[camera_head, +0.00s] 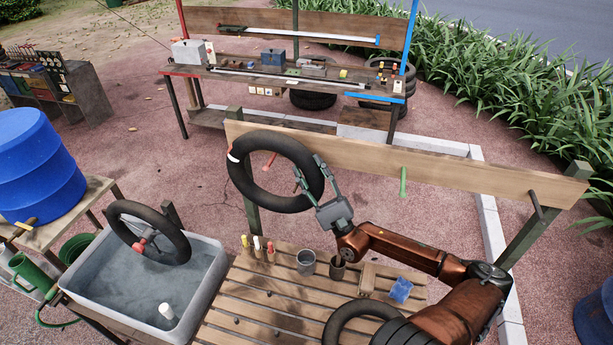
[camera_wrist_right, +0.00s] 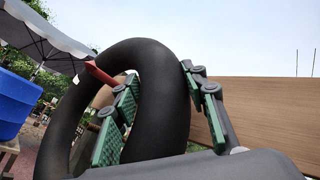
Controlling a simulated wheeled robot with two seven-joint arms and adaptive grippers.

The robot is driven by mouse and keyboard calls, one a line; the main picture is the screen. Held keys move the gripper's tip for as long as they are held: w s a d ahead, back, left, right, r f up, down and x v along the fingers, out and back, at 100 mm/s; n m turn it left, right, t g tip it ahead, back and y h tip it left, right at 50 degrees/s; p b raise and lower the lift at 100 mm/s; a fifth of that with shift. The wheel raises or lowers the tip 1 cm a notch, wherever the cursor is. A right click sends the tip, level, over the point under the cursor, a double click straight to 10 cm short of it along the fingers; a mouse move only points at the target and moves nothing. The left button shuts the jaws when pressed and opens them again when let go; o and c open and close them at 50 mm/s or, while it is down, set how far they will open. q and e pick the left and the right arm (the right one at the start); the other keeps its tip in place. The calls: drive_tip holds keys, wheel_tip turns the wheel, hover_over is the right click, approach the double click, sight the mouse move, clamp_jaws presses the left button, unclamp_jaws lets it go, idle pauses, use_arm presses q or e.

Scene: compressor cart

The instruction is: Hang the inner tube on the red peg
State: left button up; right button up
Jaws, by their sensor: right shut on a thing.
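A black inner tube (camera_head: 240,185) with a white mark is upright in front of the left end of the wooden board. My right gripper (camera_head: 308,172) is shut on its right side. The red peg (camera_head: 270,161) shows through the tube's opening in the head view, above the lower part of the ring. In the right wrist view the tube (camera_wrist_right: 160,95) is between the green-padded fingers of the right gripper (camera_wrist_right: 160,100), and the red peg (camera_wrist_right: 99,73) shows at the opening. I cannot tell whether the tube touches the peg. My left gripper is not in view.
The board (camera_head: 450,172) also bears a green peg (camera_head: 403,181) and a dark peg (camera_head: 537,206). A slatted table (camera_head: 250,305) below holds cups, markers and a blue sponge. Another tube (camera_head: 172,232) is over the grey water basin (camera_head: 110,290). Another black ring lies near my arm.

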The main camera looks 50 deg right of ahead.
drive_tip(key=shift+w+d, duration=0.35)
drive_tip(key=shift+d, duration=0.25)
drive_tip(key=shift+w+d, duration=0.3)
drive_tip(key=shift+d, duration=0.3)
drive_tip(key=shift+w+d+f+b, duration=0.1)
drive_tip(key=shift+d+f+b, duration=0.1)
drive_tip(key=shift+b, duration=0.2)
drive_tip(key=shift+f+b, duration=0.85)
drive_tip(key=shift+b, duration=0.05)
